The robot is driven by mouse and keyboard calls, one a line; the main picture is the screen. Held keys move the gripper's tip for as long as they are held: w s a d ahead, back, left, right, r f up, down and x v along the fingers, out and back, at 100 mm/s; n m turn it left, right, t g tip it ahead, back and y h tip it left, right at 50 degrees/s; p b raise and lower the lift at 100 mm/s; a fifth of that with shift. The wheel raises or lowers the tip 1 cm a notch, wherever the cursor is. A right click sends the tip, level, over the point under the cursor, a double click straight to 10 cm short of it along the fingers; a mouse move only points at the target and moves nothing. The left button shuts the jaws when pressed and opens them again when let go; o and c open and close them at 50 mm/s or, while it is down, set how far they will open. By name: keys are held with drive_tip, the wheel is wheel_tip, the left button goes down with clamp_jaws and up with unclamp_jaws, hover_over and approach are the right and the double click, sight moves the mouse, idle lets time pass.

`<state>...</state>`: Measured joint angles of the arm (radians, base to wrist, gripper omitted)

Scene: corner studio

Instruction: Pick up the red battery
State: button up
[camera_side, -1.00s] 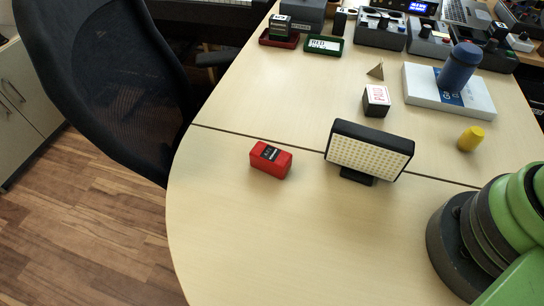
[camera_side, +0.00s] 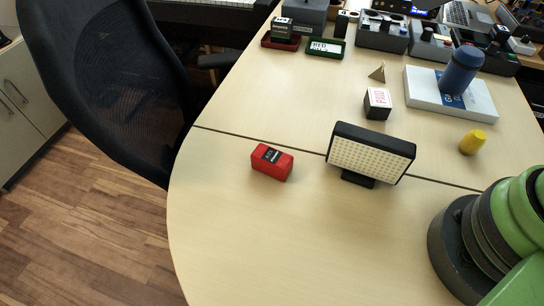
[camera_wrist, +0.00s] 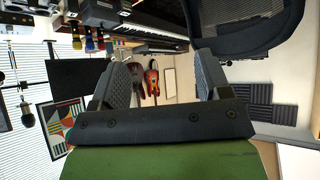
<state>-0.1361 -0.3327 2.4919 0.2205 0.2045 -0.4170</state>
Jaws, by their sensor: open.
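The red battery (camera_side: 271,162) is a small red block with a dark label on top. It lies on the light wood table, left of the LED light panel and near the table's rounded left edge. My gripper (camera_wrist: 166,75) shows in the wrist view with its two grey fingers spread wide apart and nothing between them. The wrist view looks out at the room, and the battery is not in it. In the side view only part of my arm shows at the lower right, so the gripper is out of that picture.
The LED panel (camera_side: 370,153) stands right of the battery. Behind are a black-and-white cube (camera_side: 377,104), a small pyramid (camera_side: 377,72), a yellow cylinder (camera_side: 472,142) and a blue bottle (camera_side: 461,70) on a white book (camera_side: 420,92). The table front is clear. A chair (camera_side: 105,85) stands left.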

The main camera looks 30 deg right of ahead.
drive_tip(key=w+a+f+n+t, duration=0.35)
drive_tip(key=w+f+n, duration=0.25)
drive_tip(key=w+n, duration=0.35)
drive_tip(key=n+y, duration=0.6)
drive_tip(key=n, duration=2.2)
hover_over(290, 164)
drive_tip(key=s+d, duration=0.1)
drive_tip(key=s, duration=0.1)
wheel_tip(290, 164, down, 16)
drive_tip(key=r, duration=0.1)
drive_tip(key=s+f, duration=0.1)
drive_tip(key=s+d+f+n+g, duration=0.1)
drive_tip(key=f, duration=0.1)
drive_tip(key=d+f+n, duration=0.1)
drive_tip(key=shift+s+d+f+h, duration=0.1)
drive_tip(key=shift+s+f+h, duration=0.2)
drive_tip(key=shift+s+f, duration=0.1)
drive_tip(key=shift+g, duration=0.25)
drive_tip(key=shift+x, duration=3.7)
drive_tip(key=shift+r, duration=0.1)
drive_tip(key=c, duration=1.1)
